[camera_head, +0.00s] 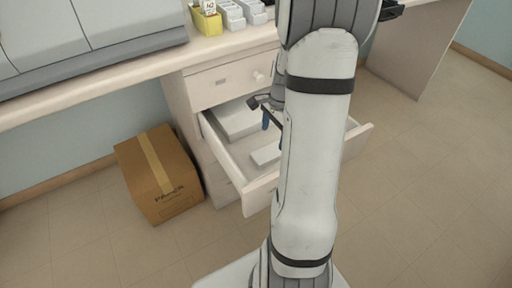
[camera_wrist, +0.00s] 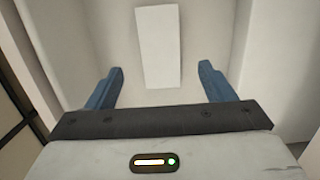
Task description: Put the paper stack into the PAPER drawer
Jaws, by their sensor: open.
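A flat white slab, which looks like the paper stack (camera_head: 266,154), lies on the floor of an open drawer (camera_head: 258,195). The drawer's own label is not readable. In the wrist view the white stack (camera_wrist: 159,45) lies beyond the fingertips, roughly centred between them, with its long side pointing away. My gripper (camera_head: 273,130) is over the drawer, pointing down, with blue fingers apart. In the wrist view my gripper (camera_wrist: 160,70) is open and holds nothing. My arm hides the right part of the drawer.
Another white block (camera_head: 238,118) lies towards the back of the drawer. A cardboard box (camera_head: 160,175) stands on the floor to the left. A yellow container (camera_head: 206,20) and white racks (camera_head: 232,15) stand on the counter.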

